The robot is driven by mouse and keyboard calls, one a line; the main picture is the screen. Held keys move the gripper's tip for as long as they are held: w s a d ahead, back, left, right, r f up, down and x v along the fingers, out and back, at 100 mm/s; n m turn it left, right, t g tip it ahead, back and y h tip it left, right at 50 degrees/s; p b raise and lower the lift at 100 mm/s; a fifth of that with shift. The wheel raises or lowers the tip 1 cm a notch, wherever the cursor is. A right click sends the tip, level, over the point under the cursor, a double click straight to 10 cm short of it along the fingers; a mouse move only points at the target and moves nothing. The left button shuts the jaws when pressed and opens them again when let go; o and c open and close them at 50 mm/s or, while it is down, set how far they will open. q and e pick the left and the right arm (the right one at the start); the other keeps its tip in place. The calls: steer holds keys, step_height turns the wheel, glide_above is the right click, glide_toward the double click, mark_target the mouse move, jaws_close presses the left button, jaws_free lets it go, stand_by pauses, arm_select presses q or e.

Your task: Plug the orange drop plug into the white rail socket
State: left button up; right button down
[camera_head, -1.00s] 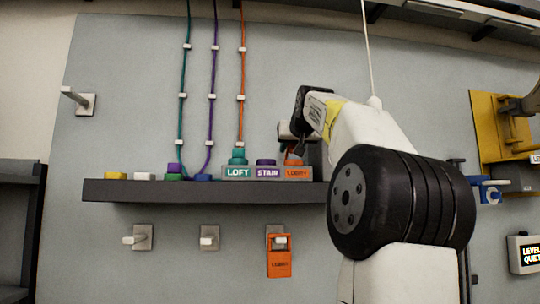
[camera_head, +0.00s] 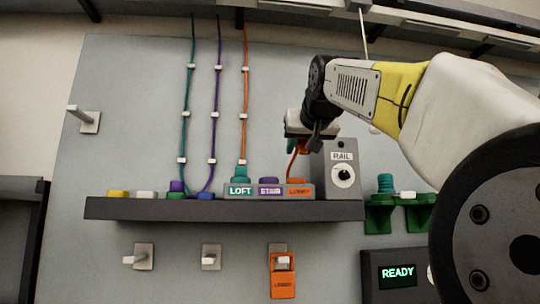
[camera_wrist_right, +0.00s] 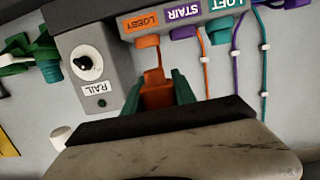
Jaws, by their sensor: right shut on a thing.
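My right gripper (camera_head: 303,144) is above the orange LOBBY block and just left of the RAIL box's top. In the right wrist view its green fingers (camera_wrist_right: 158,92) are shut on the orange drop plug (camera_wrist_right: 156,92). A short orange cord runs from the plug to the LOBBY block (camera_wrist_right: 142,24). The RAIL box (camera_head: 341,158) is grey, with a white round socket (camera_head: 343,174) that has a dark centre. The socket also shows in the right wrist view (camera_wrist_right: 87,63), left of the plug and apart from it. My left gripper is not in view.
The dark shelf (camera_head: 220,209) carries LOFT (camera_head: 240,190) and STAIR (camera_head: 270,189) blocks beside LOBBY. Several coloured caps sit at its left. Pegs below include one with an orange LOBBY tag (camera_head: 283,280). Green holders (camera_head: 379,215) stand right of RAIL. A READY display (camera_head: 397,277) is lower right.

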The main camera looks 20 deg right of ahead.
steer(key=shift+r, duration=1.25)
